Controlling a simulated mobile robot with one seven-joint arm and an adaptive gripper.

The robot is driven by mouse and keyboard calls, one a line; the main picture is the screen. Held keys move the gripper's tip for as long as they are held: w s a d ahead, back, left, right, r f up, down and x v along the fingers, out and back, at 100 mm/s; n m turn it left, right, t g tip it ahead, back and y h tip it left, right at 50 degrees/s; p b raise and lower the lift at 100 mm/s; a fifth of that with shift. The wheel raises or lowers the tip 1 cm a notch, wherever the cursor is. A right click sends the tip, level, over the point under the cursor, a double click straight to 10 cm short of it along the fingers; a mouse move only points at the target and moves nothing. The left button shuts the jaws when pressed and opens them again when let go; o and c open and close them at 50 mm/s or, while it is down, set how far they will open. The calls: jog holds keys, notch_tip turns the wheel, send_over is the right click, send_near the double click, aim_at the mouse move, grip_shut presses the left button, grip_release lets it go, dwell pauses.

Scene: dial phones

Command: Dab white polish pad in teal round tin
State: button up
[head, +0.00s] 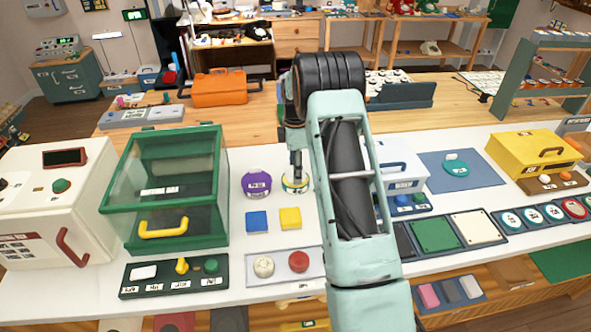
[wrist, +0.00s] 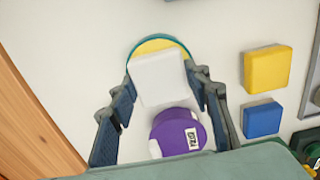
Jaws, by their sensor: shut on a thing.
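My gripper (wrist: 159,80) is shut on the white polish pad (wrist: 160,80), a pale square block between its two fingers. The teal round tin (wrist: 160,43) has a teal rim and yellow contents; the pad overlaps it and hides much of it in the wrist view. In the head view the teal tin (head: 295,189) is on the white counter, with my gripper (head: 296,173) right over it. I cannot tell whether the pad touches the yellow contents.
A purple round tin (head: 257,184) stands close to the left of the teal tin. Blue (head: 256,221) and yellow (head: 290,218) blocks lie in front. A green glass-sided case (head: 170,185) stands left. A white box (head: 402,170) is to the right, beyond my arm.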

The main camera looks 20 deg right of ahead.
jog(key=shift+r+p, duration=1.8)
jog(key=shift+r, duration=1.65)
